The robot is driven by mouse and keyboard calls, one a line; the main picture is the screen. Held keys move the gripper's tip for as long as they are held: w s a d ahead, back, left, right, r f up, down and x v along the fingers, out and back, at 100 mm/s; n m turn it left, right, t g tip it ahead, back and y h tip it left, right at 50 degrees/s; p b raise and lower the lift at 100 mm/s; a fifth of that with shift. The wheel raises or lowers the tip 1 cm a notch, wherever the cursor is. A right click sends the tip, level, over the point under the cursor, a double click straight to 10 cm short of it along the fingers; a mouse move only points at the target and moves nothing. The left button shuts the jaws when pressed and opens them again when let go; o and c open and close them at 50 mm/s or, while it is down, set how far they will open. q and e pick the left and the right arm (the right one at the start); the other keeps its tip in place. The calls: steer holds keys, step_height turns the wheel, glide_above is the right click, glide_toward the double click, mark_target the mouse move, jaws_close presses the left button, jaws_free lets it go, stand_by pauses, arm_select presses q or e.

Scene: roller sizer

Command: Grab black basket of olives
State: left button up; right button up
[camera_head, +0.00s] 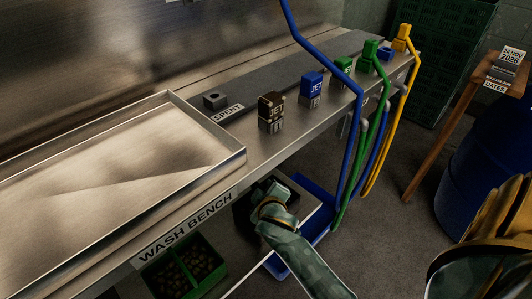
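My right gripper (270,196) is below the front edge of the wash bench, with its arm coming up from the lower right. A dark container (298,192), possibly the black basket, shows just behind and to the right of the gripper. The gripper and the bench edge hide much of it, and I cannot tell whether olives are in it or whether the gripper touches it. The fingers are too small and dark to tell if they are open or shut. My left gripper is not in view.
A green basket (212,282) of dark olives stands under the bench. A blue tray (322,232) lies beneath the gripper. The bench carries a shallow metal tray (243,157) and several coloured jet blocks (312,84). Coloured hoses (380,125) hang right. A blue drum (465,190) stands farther right.

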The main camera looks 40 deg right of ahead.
steer(key=shift+r, duration=0.1)
jaws_close()
stand_by(1.2)
